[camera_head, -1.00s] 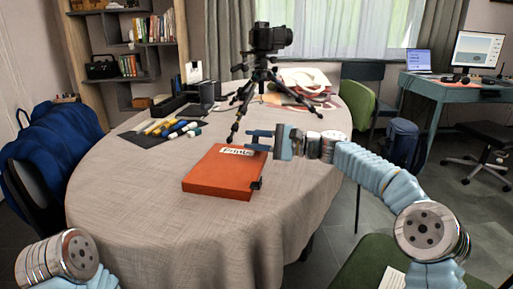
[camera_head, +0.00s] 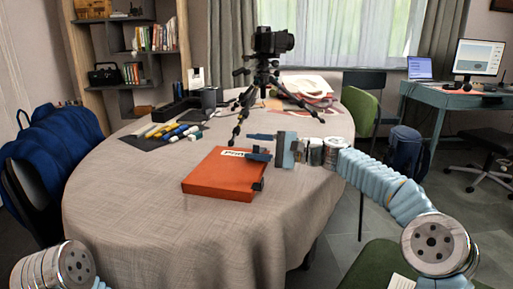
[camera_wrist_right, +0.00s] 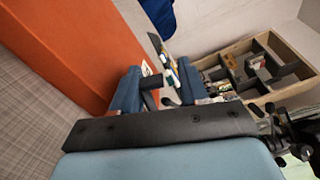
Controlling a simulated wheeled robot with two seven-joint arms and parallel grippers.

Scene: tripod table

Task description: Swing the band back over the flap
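An orange box (camera_head: 218,178) with a white "Prints" label lies on the round table. A small dark piece (camera_head: 258,185), perhaps the band or its catch, shows at the box's right edge; the flap cannot be told apart from the lid. In the right wrist view the two blue fingers (camera_wrist_right: 158,88) stand apart beside the orange box (camera_wrist_right: 75,45). A dark piece shows between them; I cannot tell whether it is touched. My left gripper is out of view.
A camera on a black tripod (camera_head: 262,75) stands just behind the gripper. Markers (camera_head: 170,131) lie on a dark mat behind the box. The cloth-covered table (camera_head: 130,190) is clear left of and in front of the box. A green chair (camera_head: 360,108) stands behind right.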

